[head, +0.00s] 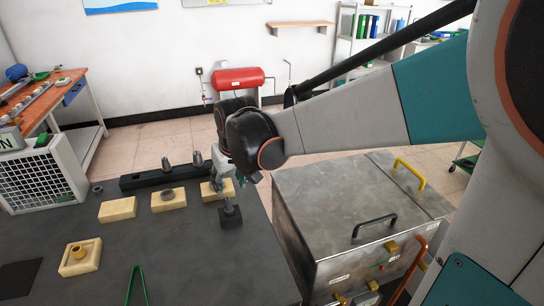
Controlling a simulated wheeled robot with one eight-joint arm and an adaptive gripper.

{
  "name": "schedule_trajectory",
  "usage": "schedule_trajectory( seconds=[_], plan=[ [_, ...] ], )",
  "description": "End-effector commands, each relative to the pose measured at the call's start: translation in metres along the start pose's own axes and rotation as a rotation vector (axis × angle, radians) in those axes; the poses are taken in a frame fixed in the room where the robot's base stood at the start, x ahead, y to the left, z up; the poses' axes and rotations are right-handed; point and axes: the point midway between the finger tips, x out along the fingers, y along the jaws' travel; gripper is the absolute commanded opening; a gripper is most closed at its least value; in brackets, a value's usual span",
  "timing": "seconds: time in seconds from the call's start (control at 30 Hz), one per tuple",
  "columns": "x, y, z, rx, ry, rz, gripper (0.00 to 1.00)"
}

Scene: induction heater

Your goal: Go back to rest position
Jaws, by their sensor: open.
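My gripper (229,187) is at the end of my arm, over the right part of the dark table (190,265). It points down and is open. A grey metal piece (229,205) stands upright on a small black block (231,219) right below the fingers. I cannot tell whether the fingers touch it. A pale wooden block (209,194) is partly hidden behind the gripper.
Wooden blocks stand left of the gripper, one with a dark ring (168,194), one with a brass part (78,252). A black rack (150,178) with grey cones lies behind. A metal cabinet (335,195) with handles stands right. Green tongs (137,285) lie in front.

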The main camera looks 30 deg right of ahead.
Motion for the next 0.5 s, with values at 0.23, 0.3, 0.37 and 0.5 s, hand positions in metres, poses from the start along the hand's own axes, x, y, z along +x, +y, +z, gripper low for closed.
schedule_trajectory(
  seconds=[0.23, 0.3, 0.37, 0.5],
  plan=[
    [-0.0092, -0.0005, 0.0034, -0.001, 0.0, 0.0, 0.45],
    [-0.0092, -0.0005, 0.0034, -0.001, 0.0, 0.0, 0.45],
    [-0.0091, -0.0005, 0.0034, -0.001, 0.0, 0.0, 0.45],
    [-0.0099, -0.0005, 0.0041, -0.001, 0.001, 0.0, 0.45]
  ],
)
